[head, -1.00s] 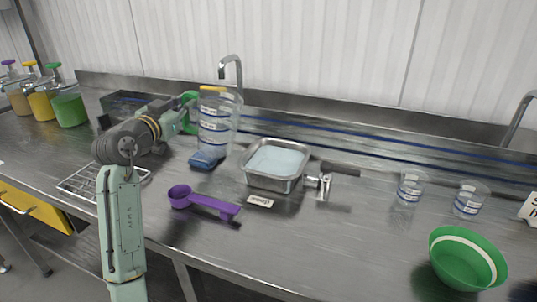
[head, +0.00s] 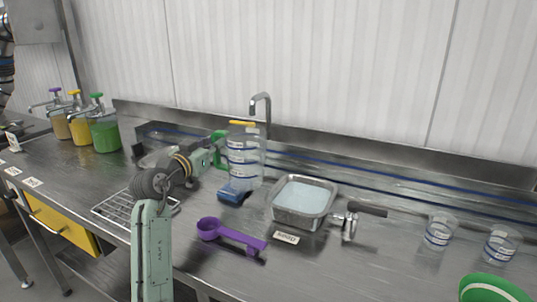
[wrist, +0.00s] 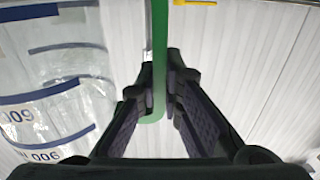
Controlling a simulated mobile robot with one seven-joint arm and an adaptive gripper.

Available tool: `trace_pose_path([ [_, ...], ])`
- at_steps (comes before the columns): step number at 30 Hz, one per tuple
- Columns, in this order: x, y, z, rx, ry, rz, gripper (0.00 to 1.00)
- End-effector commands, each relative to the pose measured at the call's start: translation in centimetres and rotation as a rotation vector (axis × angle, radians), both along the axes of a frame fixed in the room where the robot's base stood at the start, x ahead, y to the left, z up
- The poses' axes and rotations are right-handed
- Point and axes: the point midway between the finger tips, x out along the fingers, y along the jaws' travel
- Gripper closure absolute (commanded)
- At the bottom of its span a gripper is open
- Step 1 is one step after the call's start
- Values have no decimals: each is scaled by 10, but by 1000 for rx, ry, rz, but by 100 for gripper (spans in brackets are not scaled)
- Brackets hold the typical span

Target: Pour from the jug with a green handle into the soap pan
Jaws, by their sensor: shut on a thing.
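The clear jug (head: 245,165) with blue bands and a yellow piece at its top stands about upright at the back of the counter, left of the soap pan. Its green handle (head: 220,138) faces left, towards my gripper (head: 207,156). In the wrist view, my gripper (wrist: 160,95) is shut on the green handle (wrist: 159,45), with the jug body (wrist: 60,95) at the left. I cannot tell whether the jug's base touches the counter. The steel soap pan (head: 301,218) holds pale blue liquid. A small label (head: 286,238) lies in front of it.
A blue sponge (head: 232,195) lies in front of the jug. A purple scoop (head: 232,235) lies nearer the front. A faucet (head: 262,103) rises behind the jug. Two clear cups (head: 439,232) and a green bowl (head: 490,288) are at the right. Several pump bottles (head: 105,135) stand far left.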

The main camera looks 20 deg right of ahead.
Motion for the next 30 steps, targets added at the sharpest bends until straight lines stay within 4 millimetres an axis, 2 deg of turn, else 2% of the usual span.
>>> trace_pose_path([
  [30, -92, 20, 24, -1, -2, 1, 100],
])
